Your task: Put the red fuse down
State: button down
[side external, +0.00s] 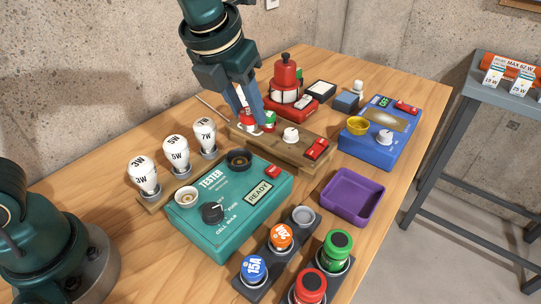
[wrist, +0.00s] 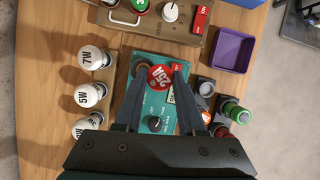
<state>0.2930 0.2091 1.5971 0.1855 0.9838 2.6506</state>
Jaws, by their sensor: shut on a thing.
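The red fuse, marked 25A (wrist: 160,77), is between the fingertips of my gripper (wrist: 159,72) in the wrist view, its round face toward the camera. My gripper (side external: 252,116) is shut on it. In the side view the red fuse (side external: 246,117) is partly covered by the fingers and hangs in the air. In the wrist view it appears over the teal tester (wrist: 147,122), hiding part of its top. The tester (side external: 232,228) shows READY, a dark socket (side external: 238,160) and a pale ringed socket (side external: 187,197).
A dark fuse rack (side external: 272,259) holds blue and orange fuses beside an empty-looking grey socket (side external: 303,216). Red (side external: 310,287) and green (side external: 338,243) fuses stand nearby. A purple tray (side external: 352,197) is empty. Bulbs (side external: 143,175) stand left; a wooden board (side external: 320,160) lies behind.

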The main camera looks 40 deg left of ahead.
jog(key=d+f, duration=0.2)
jog(key=d, duration=0.2)
jog(key=s+d+f, duration=0.1)
jog(key=d+f, duration=0.1)
jog(key=d, duration=0.2)
jog(key=d+f, duration=0.3)
jog(key=d, duration=0.1)
jog(key=shift+s+d+f, duration=0.1)
jog(key=shift+s+d, duration=0.25)
jog(key=shift+f, duration=1.9)
jog(key=shift+f, duration=0.35)
jog(key=shift+f, duration=0.25)
jog(key=c, duration=0.5)
grip_release()
jog(key=shift+r, duration=0.1)
